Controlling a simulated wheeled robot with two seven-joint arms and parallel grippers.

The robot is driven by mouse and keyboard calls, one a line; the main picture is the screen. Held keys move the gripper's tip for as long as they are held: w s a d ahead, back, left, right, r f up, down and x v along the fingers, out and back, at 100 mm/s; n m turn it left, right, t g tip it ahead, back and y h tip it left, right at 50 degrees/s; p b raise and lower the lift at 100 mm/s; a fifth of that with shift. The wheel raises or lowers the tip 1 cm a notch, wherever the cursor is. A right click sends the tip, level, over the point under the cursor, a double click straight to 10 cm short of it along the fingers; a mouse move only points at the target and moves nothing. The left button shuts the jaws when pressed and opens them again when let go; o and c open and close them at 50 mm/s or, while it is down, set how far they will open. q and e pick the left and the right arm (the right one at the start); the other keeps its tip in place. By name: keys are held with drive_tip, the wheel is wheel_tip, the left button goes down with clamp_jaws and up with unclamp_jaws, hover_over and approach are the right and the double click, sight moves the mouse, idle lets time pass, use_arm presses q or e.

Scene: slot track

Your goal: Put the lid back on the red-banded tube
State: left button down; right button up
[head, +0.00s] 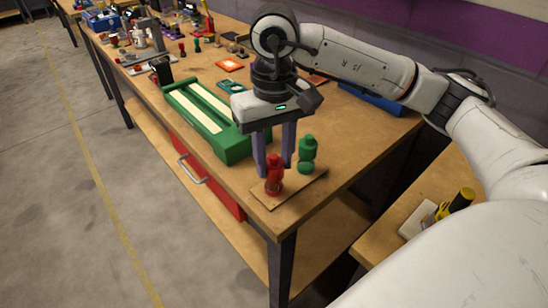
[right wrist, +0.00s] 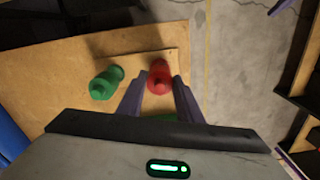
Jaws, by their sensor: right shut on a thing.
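A red bottle-shaped piece (head: 274,178) stands upright on a thin board near the bench's front corner. My right gripper (head: 274,169) points down over it, with its two purple-grey fingers on either side of its upper part. In the right wrist view the red piece (right wrist: 159,72) sits between the fingertips, which are shut on it. A similar green piece (head: 307,154) stands beside it on the board, apart from the fingers; it also shows in the right wrist view (right wrist: 105,84). I cannot make out a red band or a separate lid. My left gripper is out of view.
The thin board (head: 303,190) lies close to the bench edge. A green slotted track (head: 209,117) with cream strips lies behind and left of my gripper. Small tools and an orange tray (head: 230,64) stand farther back. A yellow-and-black item (head: 461,199) lies at lower right.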

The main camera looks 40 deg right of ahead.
idle(0.7)
drive_tip(key=o, duration=1.6)
drive_tip(key=shift+c, duration=0.2)
drive_tip(key=shift+r, duration=0.15)
drive_tip(key=shift+r+p, duration=1.85)
drive_tip(key=shift+r, duration=1.55)
drive_tip(key=shift+c, duration=0.2)
clamp_jaws()
